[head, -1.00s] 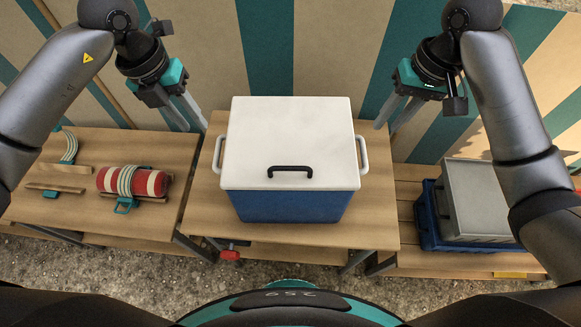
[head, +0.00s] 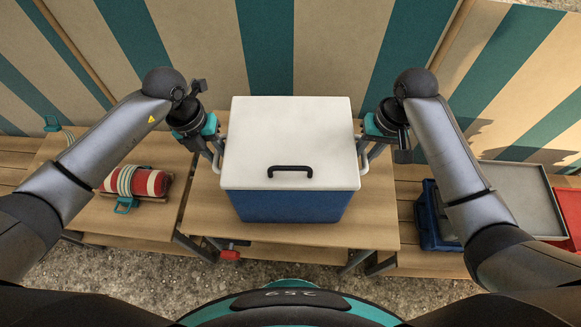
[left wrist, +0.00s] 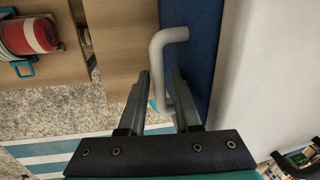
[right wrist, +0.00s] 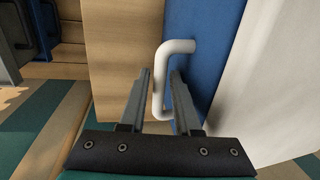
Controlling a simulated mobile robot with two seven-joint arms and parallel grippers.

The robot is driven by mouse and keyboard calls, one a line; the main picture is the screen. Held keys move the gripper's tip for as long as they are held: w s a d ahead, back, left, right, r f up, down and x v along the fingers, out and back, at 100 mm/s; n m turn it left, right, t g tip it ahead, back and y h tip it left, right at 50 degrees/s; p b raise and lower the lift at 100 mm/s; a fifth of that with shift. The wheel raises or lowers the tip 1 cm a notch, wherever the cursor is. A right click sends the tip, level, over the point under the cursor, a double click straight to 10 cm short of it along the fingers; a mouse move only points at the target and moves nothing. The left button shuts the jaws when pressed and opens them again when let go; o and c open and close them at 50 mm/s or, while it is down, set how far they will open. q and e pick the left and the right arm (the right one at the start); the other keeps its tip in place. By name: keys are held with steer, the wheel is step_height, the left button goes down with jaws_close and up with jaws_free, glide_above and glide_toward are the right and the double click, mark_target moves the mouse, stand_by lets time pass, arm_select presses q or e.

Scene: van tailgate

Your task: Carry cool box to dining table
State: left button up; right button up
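The cool box (head: 290,150) has a blue body, a white lid and a dark handle on the lid. It stands upright on a wooden table (head: 375,232). My left gripper (left wrist: 162,85) is open, with its fingers either side of the box's left side handle (left wrist: 160,50). My right gripper (right wrist: 160,85) is open, with its fingers either side of the white right side handle (right wrist: 160,70). In the head view the left gripper (head: 217,150) and right gripper (head: 366,152) flank the box. The dining table cannot be told apart for sure.
A red and white striped roll (head: 138,182) with a teal buckle lies on the left table. On the right stand a blue crate (head: 430,225) and a grey bin (head: 520,195), partly hidden by my arm. A striped wall stands close behind the table.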

arm_select(q)
steer(key=shift+c, duration=0.4)
arm_select(e)
steer(key=shift+c, duration=0.3)
arm_select(q)
jaws_close()
arm_select(e)
jaws_close()
arm_select(q)
steer(key=shift+w, duration=0.1)
stand_by(0.3)
steer(key=shift+w+r, duration=0.1)
steer(key=shift+r, duration=0.1)
arm_select(e)
steer(key=shift+w+r, duration=0.1)
steer(key=shift+r, duration=0.05)
